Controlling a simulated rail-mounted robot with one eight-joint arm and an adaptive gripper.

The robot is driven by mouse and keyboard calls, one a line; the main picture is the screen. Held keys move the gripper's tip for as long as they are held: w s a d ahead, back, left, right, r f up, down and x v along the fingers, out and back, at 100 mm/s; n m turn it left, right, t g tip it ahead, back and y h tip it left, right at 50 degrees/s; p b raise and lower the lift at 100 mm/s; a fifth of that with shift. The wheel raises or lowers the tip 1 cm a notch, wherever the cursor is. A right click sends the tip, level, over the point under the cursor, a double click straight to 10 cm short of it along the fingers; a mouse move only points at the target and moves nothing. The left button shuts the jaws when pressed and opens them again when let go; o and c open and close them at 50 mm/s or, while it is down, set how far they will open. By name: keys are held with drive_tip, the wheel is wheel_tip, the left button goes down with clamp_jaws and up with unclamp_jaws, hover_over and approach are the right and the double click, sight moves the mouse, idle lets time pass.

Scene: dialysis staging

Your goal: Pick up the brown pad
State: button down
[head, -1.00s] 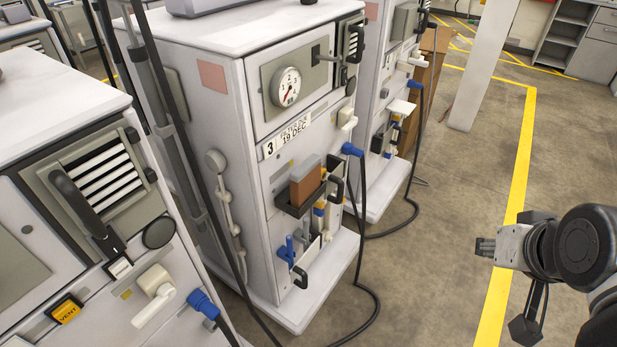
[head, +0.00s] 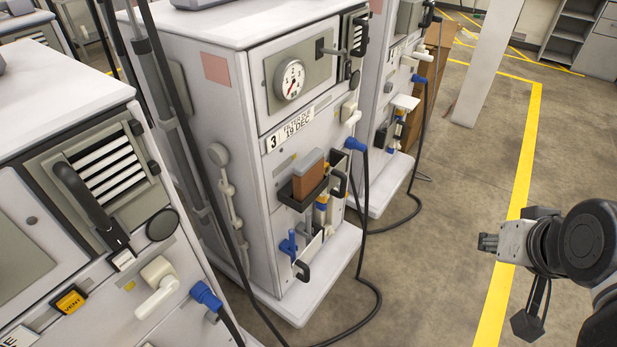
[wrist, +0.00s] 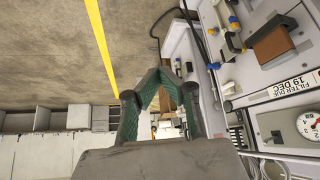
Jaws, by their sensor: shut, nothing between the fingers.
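The brown pad (head: 307,181) stands upright in a black holder (head: 289,199) on the front of the white machine numbered 3, with a grey block (head: 308,160) behind it. In the wrist view the brown pad (wrist: 275,45) shows at the upper right, turned on its side. My gripper (head: 487,243) is at the right of the head view, well apart from the pad and out over the floor. In the wrist view my gripper (wrist: 166,72) has its green-lined fingers together at the tips, with nothing between them.
Machine 3 (head: 235,130) has a gauge (head: 289,80), a blue valve handle (head: 289,244) and a blue connector (head: 355,144) with a black hose near the holder. Another machine (head: 60,200) stands at left. Open floor (head: 440,200) lies between machine 3 and my arm.

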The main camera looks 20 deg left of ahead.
drive_tip(key=c, duration=2.4)
unclamp_jaws()
drive_tip(key=shift+c, duration=0.2)
drive_tip(key=o, duration=2.4)
drive_tip(key=shift+o, duration=0.2)
drive_tip(key=w+a+r+n+g+y+p, duration=0.1)
drive_tip(key=w+a+r+n, duration=0.2)
drive_tip(key=w+a, duration=0.25)
drive_tip(key=n+g+y+p, duration=0.4)
drive_tip(key=n+y, duration=0.1)
drive_tip(key=n, duration=0.6)
hover_over(312, 160)
drive_tip(key=s+d, duration=0.2)
drive_tip(key=d, duration=0.4)
wheel_tip(312, 160, down, 5)
drive_tip(key=x, duration=0.7)
drive_tip(key=shift+a+f+b, duration=0.3)
drive_tip(key=shift+b, duration=0.1)
drive_tip(key=shift+x, duration=2.6)
